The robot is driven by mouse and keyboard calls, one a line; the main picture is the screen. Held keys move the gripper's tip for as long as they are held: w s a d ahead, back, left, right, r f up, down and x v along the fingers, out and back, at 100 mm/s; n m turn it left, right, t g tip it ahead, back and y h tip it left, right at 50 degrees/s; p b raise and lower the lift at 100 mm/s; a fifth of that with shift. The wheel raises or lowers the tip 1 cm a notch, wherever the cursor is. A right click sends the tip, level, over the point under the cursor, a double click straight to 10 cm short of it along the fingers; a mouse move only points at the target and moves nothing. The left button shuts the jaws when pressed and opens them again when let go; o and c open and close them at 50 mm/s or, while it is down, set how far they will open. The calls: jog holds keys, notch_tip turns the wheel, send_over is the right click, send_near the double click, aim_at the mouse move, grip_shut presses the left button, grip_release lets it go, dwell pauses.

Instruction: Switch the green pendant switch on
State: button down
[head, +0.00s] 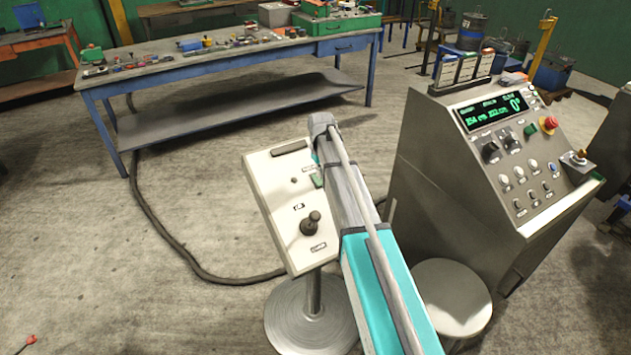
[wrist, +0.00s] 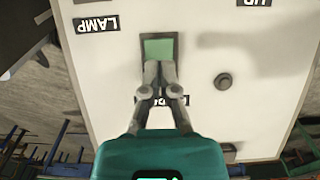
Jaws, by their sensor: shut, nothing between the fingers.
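The green switch (wrist: 159,48) is a rectangular rocker in a dark frame on a white panel (wrist: 105,75), near the LAMP label. My gripper (wrist: 160,68) is shut and empty, its fingertips over the near edge of the switch in the wrist view. I cannot tell whether they touch it. A part of the switch (head: 317,181) also shows in the head view beside my arm. There the white panel (head: 268,215) stands tilted on a round-based pedestal, and my arm hides its right side and the gripper.
A small round knob (wrist: 222,80) sits right of the switch in the wrist view. A grey control console (head: 430,160) and a round stool (head: 440,285) stand at the right. A blue workbench (head: 240,68) is behind.

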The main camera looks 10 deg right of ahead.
aim_at(321, 184)
jog(key=shift+f+b, duration=1.4)
jog(key=shift+f, duration=0.05)
dwell(1.2)
jog(key=shift+r, duration=0.1)
jog(key=shift+r+p, duration=3.45)
jog(key=shift+p, duration=0.1)
jog(key=shift+s, duration=0.35)
jog(key=s+a+m, duration=0.1)
jog(key=s+m, duration=0.2)
jog(key=s, duration=2.5)
jog(key=shift+m, duration=0.3)
